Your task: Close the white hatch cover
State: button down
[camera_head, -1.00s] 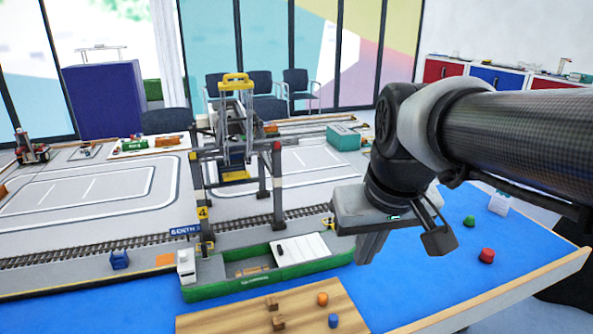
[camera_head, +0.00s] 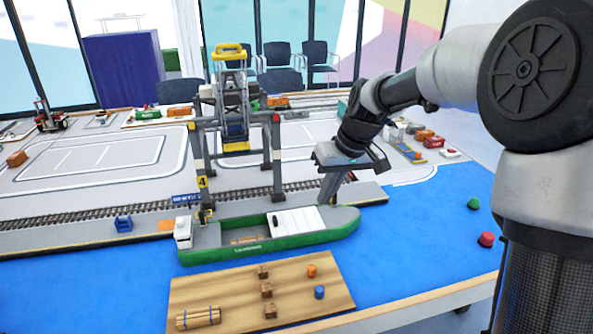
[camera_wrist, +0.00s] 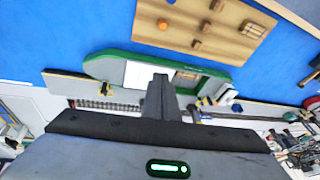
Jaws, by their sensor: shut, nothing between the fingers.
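A green-hulled toy ship (camera_head: 330,234) lies on the blue surface beside the quay. Its white hatch cover (camera_head: 295,221) sits over the right part of the deck, with a small dark handle at its left end. Left of the cover, the hold (camera_head: 243,239) is open and brown cargo shows in it. My gripper (camera_head: 326,202) is shut and empty, pointing down near the ship's right end, just beyond the cover's right edge. In the wrist view the shut fingers (camera_wrist: 160,80) overlap the white cover (camera_wrist: 138,74) and hide part of it. I cannot tell whether they touch.
A gantry crane (camera_head: 276,160) straddles the quay behind the ship. A wooden board (camera_head: 225,288) with blocks and cylinders lies in front. Red (camera_head: 486,239) and green (camera_head: 474,203) pieces lie at the right. The blue surface right of the ship is otherwise clear.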

jog(key=w+f+y, duration=0.4)
jog(key=w+f, duration=0.6)
jog(key=w, duration=0.2)
send_near(287, 225)
jog(key=w+f, duration=0.1)
jog(key=w+a+f, duration=0.1)
jog(key=f, duration=0.1)
jog(key=w+a+f, duration=0.1)
jog(key=shift+w+f+b, duration=0.2)
jog(key=shift+f+b, duration=0.05)
jog(key=shift+b, duration=0.15)
jog(key=a, duration=0.2)
jog(key=shift+s+a+r, duration=0.2)
jog(key=shift+s+a, duration=0.05)
jog(key=shift+s, duration=0.1)
jog(key=shift+s+a, duration=0.2)
jog(key=shift+a, duration=0.45)
jog(key=s+a, duration=0.1)
jog(key=a, duration=0.4)
jog(key=s+a+b, duration=0.1)
jog(key=s+a, duration=0.1)
jog(key=a, duration=0.3)
jog(key=s+a+b, duration=0.1)
jog(key=a, duration=0.4)
jog(key=shift+s+a, duration=0.25)
jog(key=shift+a, duration=0.1)
jog(key=shift+a, duration=0.1)
